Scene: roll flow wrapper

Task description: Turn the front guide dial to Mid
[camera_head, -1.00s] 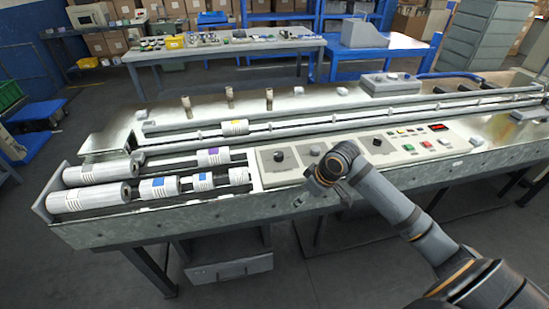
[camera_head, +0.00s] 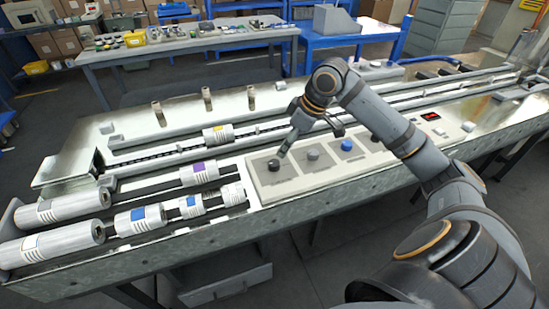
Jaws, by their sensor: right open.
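A light control panel (camera_head: 288,188) on the machine bed carries a row of dials. The leftmost dark dial (camera_head: 273,165) sits on a grey square plate. A grey dial (camera_head: 313,155) and a blue dial (camera_head: 347,145) stand to its right. Labels are too small to read, so I cannot tell which one is the front guide dial or its setting. My right gripper (camera_head: 284,152) is open, pointing down, its fingertips just above and beside the leftmost dial; I cannot tell whether they touch it. My left gripper is out of view.
White rollers (camera_head: 62,243) and several banded cylinders on shafts lie left of the panel. Three brown upright pegs (camera_head: 207,98) stand behind. A red display (camera_head: 431,117) is at the panel's right end. My right arm covers part of the panel.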

